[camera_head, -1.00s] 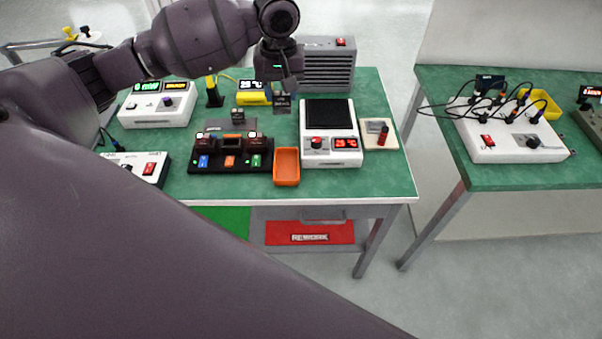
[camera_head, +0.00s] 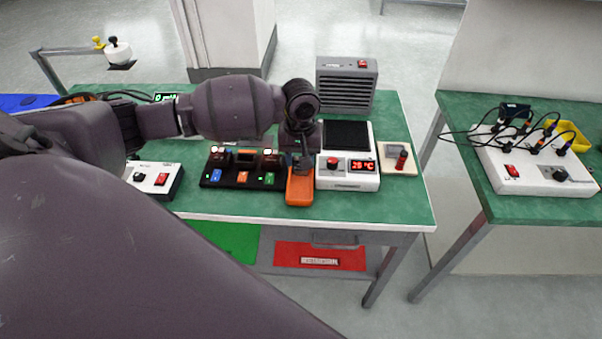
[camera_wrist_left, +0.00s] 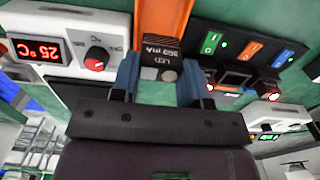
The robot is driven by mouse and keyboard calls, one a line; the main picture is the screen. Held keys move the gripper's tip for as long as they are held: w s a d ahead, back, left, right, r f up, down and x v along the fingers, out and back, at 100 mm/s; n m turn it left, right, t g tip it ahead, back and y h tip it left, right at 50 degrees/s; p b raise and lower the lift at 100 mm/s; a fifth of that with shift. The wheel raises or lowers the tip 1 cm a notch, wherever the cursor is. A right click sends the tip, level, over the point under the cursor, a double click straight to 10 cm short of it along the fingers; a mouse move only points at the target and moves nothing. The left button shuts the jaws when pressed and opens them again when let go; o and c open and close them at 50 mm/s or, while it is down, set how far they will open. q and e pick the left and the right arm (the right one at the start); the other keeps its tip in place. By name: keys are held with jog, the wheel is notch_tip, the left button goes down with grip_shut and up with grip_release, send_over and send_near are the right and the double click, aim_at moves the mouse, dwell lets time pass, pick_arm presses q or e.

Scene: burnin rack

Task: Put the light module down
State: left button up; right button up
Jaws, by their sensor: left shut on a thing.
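The light module (camera_wrist_left: 160,55) is a small dark block with "LED 350 mA" lettering, held between the blue fingers of my left gripper (camera_wrist_left: 158,82) in the left wrist view. In the head view my left gripper (camera_head: 300,168) points down at the back end of the orange tray (camera_head: 299,192), and the arm mostly hides the module. The tray also shows behind the module in the left wrist view (camera_wrist_left: 163,14). I cannot tell whether the module touches the tray floor. My right gripper is not in view.
A black fixture (camera_head: 240,178) with coloured switches stands just left of the tray. A beige pad (camera_head: 398,160) with a red-capped item lies further right. Green table shows in front.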

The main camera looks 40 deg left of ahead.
aim_at(300, 173)
pick_arm(q)
jog(key=shift+f, duration=0.55)
notch_tip(300, 173, down, 4)
jog(key=shift+b, duration=0.55)
jog(key=shift+f, duration=0.45)
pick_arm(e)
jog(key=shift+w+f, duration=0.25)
pick_arm(q)
jog(key=o, duration=0.6)
jog(key=shift+o, duration=0.2)
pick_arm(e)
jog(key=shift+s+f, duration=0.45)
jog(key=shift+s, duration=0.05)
